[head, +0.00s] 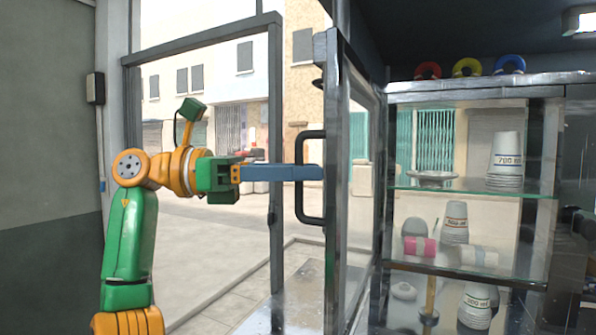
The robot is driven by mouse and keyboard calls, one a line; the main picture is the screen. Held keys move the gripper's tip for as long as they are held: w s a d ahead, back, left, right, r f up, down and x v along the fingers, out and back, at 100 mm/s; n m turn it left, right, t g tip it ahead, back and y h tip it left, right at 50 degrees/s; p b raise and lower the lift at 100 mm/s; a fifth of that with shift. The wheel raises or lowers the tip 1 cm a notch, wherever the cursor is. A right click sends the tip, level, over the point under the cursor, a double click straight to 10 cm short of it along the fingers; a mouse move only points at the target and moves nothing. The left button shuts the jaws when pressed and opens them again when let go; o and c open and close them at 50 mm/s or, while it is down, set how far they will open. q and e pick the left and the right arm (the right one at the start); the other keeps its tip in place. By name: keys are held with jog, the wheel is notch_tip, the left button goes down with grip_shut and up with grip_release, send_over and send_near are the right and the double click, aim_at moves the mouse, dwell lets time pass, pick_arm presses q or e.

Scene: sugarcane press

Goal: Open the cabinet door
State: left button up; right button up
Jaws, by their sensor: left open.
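The cabinet door (335,255) is a metal-framed glass door seen nearly edge-on. It stands out from the cabinet (470,83) front, swung open, and the shelves show to its right. A black vertical handle (304,213) is on its left side. My left gripper (316,172) comes in from the left at handle height. Its blue fingers cross the handle bar, with the tips close to the door frame. The jaws are open; the fingers overlap in this view, and I cannot tell whether they touch the handle or door. My right gripper is not in view.
Glass shelves (470,190) hold stacked paper cups (507,160), a metal dish (432,176) and rolls. A metal-framed opening (275,120) to the street is behind my left arm.

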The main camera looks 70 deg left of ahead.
pick_arm(q)
jog(key=p+v, duration=0.1)
jog(key=v, duration=0.6)
